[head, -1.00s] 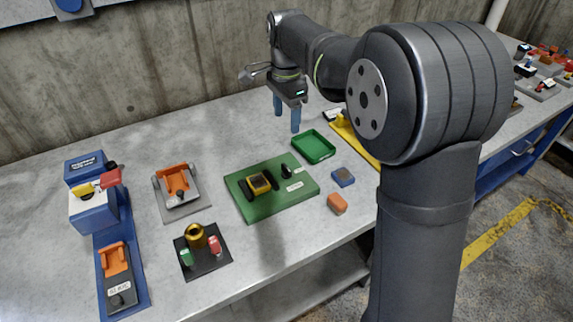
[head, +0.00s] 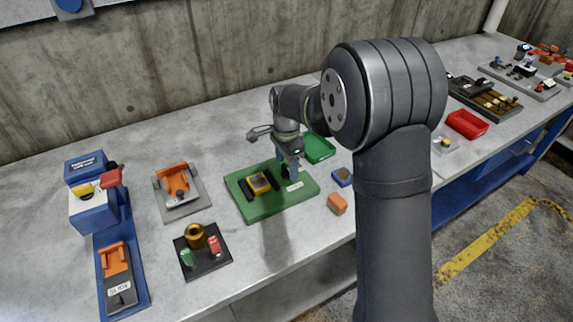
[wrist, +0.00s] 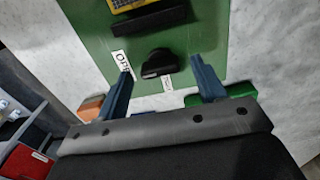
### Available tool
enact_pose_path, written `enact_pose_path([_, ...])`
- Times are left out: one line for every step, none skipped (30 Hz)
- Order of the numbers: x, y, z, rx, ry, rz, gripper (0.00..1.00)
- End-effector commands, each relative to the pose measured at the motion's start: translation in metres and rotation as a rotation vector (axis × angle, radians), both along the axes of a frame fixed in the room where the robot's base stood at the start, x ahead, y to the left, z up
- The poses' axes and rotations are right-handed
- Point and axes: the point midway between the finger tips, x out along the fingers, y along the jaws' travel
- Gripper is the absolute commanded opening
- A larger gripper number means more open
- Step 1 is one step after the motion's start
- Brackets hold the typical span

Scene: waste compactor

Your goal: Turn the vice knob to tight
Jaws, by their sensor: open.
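The vice is a green board (head: 275,206) with two black jaws around a yellow-and-dark block (head: 258,183). Its small black knob (wrist: 158,64) stands beside white labels; one label (wrist: 122,60) begins "OP", the other is mostly unreadable. In the wrist view the knob lies between the two blue fingers, with a gap on each side. My gripper (head: 287,168) is open and low over the right end of the board, and partly hides the knob in the head view. I cannot tell whether the fingertips are down level with the knob.
A green tray (head: 318,149) lies just behind the gripper. A blue block (head: 342,177) and an orange block (head: 337,204) lie right of the board. Other fixtures stand left: an orange clamp (head: 176,184), a black plate with buttons (head: 203,252) and a blue machine (head: 92,208).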

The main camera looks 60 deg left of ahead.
Motion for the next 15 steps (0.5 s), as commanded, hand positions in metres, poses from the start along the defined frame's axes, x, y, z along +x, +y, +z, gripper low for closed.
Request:
enact_pose_path([-0.0001, -0.0004, -0.0042, -0.001, 0.0, 0.0, 0.64])
enact_pose_path([-0.0001, -0.0004, -0.0057, -0.001, 0.0, 0.0, 0.64])
enact_pose_path([-0.0001, -0.0003, -0.0073, 0.0, 0.0, 0.0, 0.64])
enact_pose_path([-0.0001, -0.0003, -0.0082, 0.0, 0.0, 0.0, 0.64])
enact_pose_path([0.0, -0.0003, -0.0088, 0.0, 0.0, 0.0, 0.64])
enact_pose_path([-0.0001, -0.0002, -0.0092, 0.001, 0.0, 0.0, 0.64])
enact_pose_path([-0.0001, -0.0002, -0.0093, 0.001, 0.0, 0.0, 0.64])
enact_pose_path([-0.0001, -0.0002, -0.0094, 0.001, 0.0, 0.0, 0.64])
enact_pose_path([0.0, -0.0002, -0.0093, 0.001, 0.0, 0.0, 0.64])
enact_pose_path([0.0, -0.0002, -0.0092, 0.001, 0.0, 0.0, 0.64])
enact_pose_path([0.0, -0.0002, -0.0092, 0.001, 0.0, 0.0, 0.64])
enact_pose_path([0.0, -0.0002, -0.0092, 0.0, 0.0, 0.0, 0.64])
enact_pose_path([-0.0001, -0.0002, -0.0091, 0.0, 0.0, 0.0, 0.58])
enact_pose_path([-0.0001, -0.0002, -0.0091, 0.0, 0.0, 0.0, 0.52])
enact_pose_path([0.0, -0.0002, -0.0091, 0.0, 0.0, 0.0, 0.44])
